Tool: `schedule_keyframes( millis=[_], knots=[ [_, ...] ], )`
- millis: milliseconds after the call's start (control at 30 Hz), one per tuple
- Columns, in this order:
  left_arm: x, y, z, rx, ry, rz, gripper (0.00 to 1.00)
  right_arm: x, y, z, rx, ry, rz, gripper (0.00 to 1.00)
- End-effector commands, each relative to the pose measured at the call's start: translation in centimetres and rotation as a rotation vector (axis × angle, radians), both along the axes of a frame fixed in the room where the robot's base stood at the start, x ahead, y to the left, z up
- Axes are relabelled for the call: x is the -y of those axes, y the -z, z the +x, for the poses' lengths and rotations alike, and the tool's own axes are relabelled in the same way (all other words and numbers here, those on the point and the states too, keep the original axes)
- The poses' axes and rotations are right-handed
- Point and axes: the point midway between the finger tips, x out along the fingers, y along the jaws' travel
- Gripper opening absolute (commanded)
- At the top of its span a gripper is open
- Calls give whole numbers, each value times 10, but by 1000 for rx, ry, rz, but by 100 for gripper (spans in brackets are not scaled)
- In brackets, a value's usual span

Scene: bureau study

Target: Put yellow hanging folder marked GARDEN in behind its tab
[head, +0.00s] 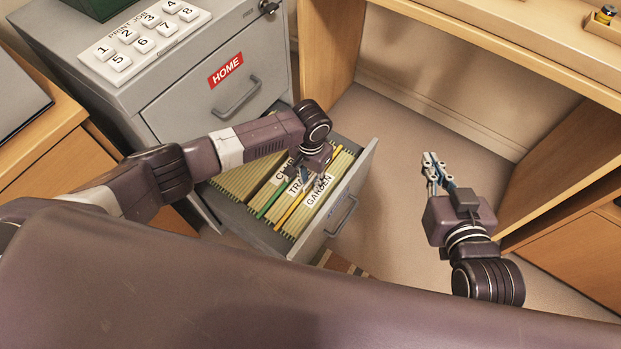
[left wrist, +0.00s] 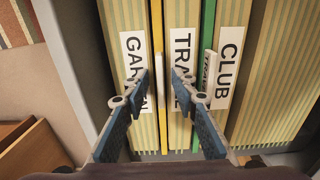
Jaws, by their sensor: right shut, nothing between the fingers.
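The yellow hanging folder (left wrist: 157,30) stands upright in the open drawer, between the GARDEN tab (left wrist: 134,52) and the TRAVEL tab (left wrist: 183,50). Its top edge also shows in the head view (head: 284,220). A narrow pale label strip (left wrist: 159,78) is on its edge; I cannot read it. My left gripper (left wrist: 159,75) is open over the drawer, one fingertip on each side of the yellow folder, with no clear grip on it. The fingers cover part of the GARDEN and TRAVEL tabs. My right gripper (head: 432,162) is shut and empty, right of the drawer.
A green folder (left wrist: 208,30) with a small label stands between the TRAVEL and CLUB (left wrist: 229,65) tabs. The drawer front (head: 350,196) has a handle. The grey cabinet's upper drawer, marked HOME (head: 226,69), is closed. Floor right of the drawer is clear up to the wooden desk (head: 570,150).

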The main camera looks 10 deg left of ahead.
Motion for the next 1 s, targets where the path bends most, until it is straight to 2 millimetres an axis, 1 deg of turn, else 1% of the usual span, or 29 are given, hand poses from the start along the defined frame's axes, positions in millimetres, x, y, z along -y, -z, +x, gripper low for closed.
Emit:
schedule_keyframes(
  millis=[133,267,367,467,600,700,833,1000],
  knots=[
    [-1,2,-2,-3,0,2,27,1,3,-3,-9,3,1,0],
    [-1,-5,-1,-3,0,1,27,1,3,-2,-9,4,2,0],
    [0,-18,0,-1,1,0,27,1,2,-2,-6,3,2,0],
    [0,-39,0,2,1,-1,27,1,2,-2,-5,3,2,0],
    [0,-71,0,4,2,-2,27,1,2,-1,-5,2,2,0],
    [0,-90,0,3,1,0,27,1,2,-1,-5,2,2,0],
    [0,-109,0,1,0,0,27,0,1,-1,-4,2,2,0],
    [0,-120,0,1,0,1,27,0,1,-1,-4,2,2,0]
  ],
)
